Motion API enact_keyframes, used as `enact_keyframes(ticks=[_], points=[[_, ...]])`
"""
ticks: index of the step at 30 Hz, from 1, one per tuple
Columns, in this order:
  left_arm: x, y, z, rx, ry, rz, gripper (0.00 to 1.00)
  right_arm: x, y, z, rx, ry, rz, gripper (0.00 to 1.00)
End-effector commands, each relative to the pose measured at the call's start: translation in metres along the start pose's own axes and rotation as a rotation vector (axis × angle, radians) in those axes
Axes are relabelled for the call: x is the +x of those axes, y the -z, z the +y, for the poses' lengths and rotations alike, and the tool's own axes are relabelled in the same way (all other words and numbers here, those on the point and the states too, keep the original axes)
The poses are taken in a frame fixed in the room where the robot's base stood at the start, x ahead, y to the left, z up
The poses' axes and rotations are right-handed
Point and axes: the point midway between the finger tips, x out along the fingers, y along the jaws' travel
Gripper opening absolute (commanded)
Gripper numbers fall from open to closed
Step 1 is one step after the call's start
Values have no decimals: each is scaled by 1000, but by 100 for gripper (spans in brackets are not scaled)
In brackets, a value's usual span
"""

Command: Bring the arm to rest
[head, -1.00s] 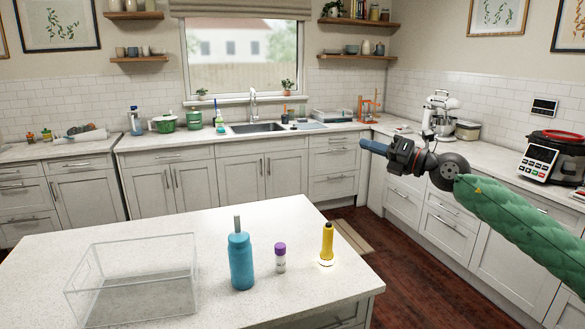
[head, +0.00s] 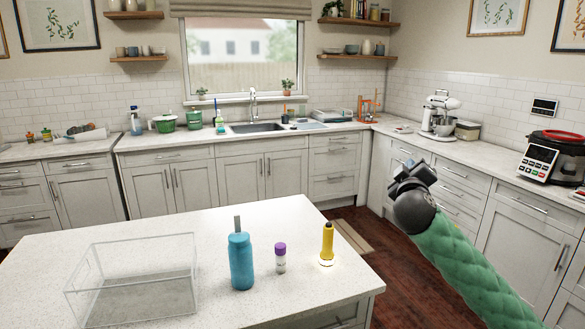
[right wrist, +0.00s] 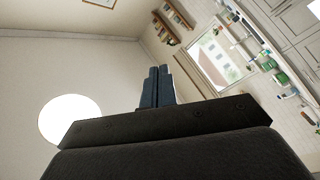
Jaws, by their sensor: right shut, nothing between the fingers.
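My right arm, in a green quilted sleeve, comes in from the right edge of the head view. Its gripper (head: 408,172) is in the air to the right of the island, in front of the lower cabinets, with its fingers mostly hidden behind its own body. In the right wrist view the two dark fingers (right wrist: 158,88) are together with nothing between them, pointing up towards the wall and ceiling. My left gripper does not show in either view.
Counters with a stand mixer (head: 438,113) and a red-topped cooker (head: 550,158) line the right wall.

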Motion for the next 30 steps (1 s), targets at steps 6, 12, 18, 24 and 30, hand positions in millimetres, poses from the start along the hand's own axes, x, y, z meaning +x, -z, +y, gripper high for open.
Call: enact_keyframes(ticks=[6, 12, 18, 24, 30], points=[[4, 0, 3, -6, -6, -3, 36, -46, -64, -96, 99, 250, -224, 0], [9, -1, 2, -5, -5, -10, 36, -100, -111, -169, 171, 448, -382, 0], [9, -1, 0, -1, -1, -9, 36, -159, -149, -231, 238, 613, -501, 0], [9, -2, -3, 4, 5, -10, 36, -219, -182, -282, 308, 743, -592, 0], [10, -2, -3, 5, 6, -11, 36, -281, -216, -323, 367, 837, -688, 0]])
